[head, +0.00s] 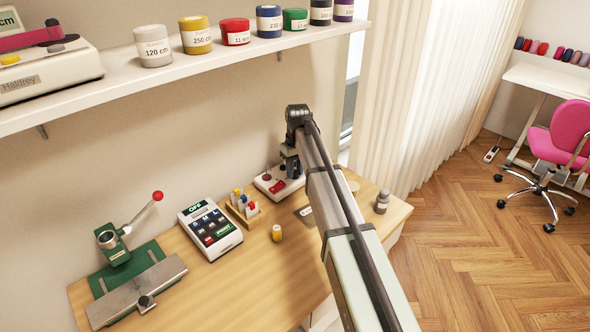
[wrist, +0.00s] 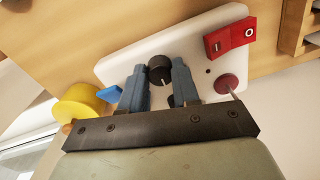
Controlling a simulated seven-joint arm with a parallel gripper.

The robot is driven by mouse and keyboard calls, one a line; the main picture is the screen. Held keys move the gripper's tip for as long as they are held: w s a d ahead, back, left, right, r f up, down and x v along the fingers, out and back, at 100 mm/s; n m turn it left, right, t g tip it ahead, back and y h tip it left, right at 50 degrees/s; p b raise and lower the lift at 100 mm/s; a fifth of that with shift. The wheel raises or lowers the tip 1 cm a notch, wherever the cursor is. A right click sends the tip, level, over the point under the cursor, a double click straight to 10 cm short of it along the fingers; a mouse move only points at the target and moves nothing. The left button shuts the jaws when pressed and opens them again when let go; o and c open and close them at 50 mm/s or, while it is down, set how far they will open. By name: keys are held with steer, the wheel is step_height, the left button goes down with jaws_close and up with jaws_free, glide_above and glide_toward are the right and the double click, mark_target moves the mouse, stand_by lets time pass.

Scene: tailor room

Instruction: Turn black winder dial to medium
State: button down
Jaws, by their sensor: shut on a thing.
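The winder's white base (wrist: 115,70) fills the middle of the wrist view; in the head view the winder (head: 268,184) stands at the back of the wooden table. Its black dial (wrist: 160,72) is a round knob with a pale pointer line. My gripper (wrist: 158,66) has its two blue fingers on either side of the dial and is shut on it. The fingers and gripper body cover part of the base, and setting labels cannot be read. In the head view my arm hides the dial, and my gripper (head: 290,158) is down at the winder.
A red switch (wrist: 230,37) and a dark red knob (wrist: 226,84) sit on the winder near my fingers. A yellow spool (wrist: 78,106) is at its left. A calculator-like device (head: 209,229), a small rack (head: 243,211) and a green press (head: 130,265) stand on the table. A shelf (head: 120,76) hangs above.

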mark_target(296, 171)
steer(key=c, duration=0.8)
jaws_free()
steer(key=shift+r, duration=0.2)
steer(key=shift+d+r, duration=0.15)
steer(key=shift+r, duration=3.7)
